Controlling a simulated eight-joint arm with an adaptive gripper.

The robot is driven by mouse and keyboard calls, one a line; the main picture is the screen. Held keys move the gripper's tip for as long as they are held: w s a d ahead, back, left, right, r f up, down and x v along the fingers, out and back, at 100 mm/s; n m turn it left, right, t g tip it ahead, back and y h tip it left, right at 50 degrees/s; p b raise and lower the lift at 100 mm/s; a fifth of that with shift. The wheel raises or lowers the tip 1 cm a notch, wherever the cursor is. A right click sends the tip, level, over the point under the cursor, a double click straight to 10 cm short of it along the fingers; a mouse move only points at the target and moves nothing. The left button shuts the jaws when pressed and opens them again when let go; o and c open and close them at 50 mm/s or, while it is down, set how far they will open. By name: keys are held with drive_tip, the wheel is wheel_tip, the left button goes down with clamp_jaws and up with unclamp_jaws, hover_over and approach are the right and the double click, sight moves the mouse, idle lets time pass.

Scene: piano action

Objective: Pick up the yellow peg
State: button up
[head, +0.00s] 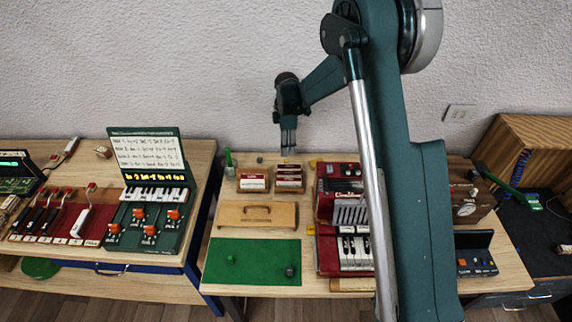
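A tiny yellow-orange spot (286,161) shows just under my fingertips, by the back edge of the right-hand wooden table; it may be the yellow peg, but it is too small to be sure. My gripper (288,150) points straight down over the back of that table, above and behind a small box with red-and-white labels (289,178). Its fingers look close together. I cannot tell whether they touch the yellow spot or hold anything.
A wooden box with a handle (258,215), a green mat (252,262) and a red keyboard instrument (342,215) are on the same table. A green bottle (228,158) stands left of my gripper. My arm hides part of the table's right side. A wall rises behind.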

sight(286, 161)
idle(0.3)
drive_tip(key=shift+f, duration=1.35)
drive_tip(key=shift+s+a+f+b, duration=0.15)
drive_tip(key=shift+f+b, duration=0.35)
drive_tip(key=shift+f, duration=2.1)
drive_tip(key=c, duration=0.7)
